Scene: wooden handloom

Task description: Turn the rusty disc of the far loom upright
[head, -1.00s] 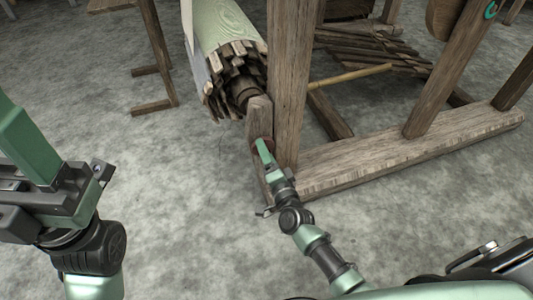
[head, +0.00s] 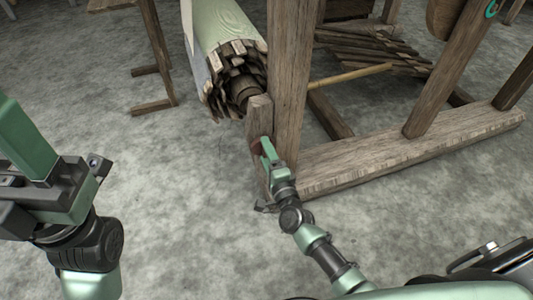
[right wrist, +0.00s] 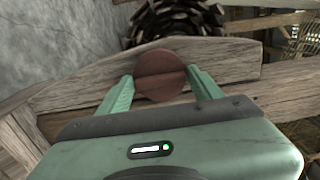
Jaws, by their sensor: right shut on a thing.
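The rusty disc (right wrist: 160,75) is round and reddish brown, with a line across its face running nearly level in the right wrist view. It sits on a wooden board of the loom (head: 288,80). In the head view only a small red-brown edge of the disc (head: 256,147) shows beside the fingers. My right gripper (right wrist: 161,84) is shut on the disc, one green finger on each side. The right gripper also shows in the head view (head: 267,150) at the short post. My left gripper (head: 55,190) is at the left edge; its fingertips cannot be made out.
A roller of wooden slats with pale green cloth (head: 225,45) lies just above the disc. The loom's thick floor beam (head: 400,155) runs to the right. A wooden stand (head: 155,60) is at the upper left. The grey floor between is bare.

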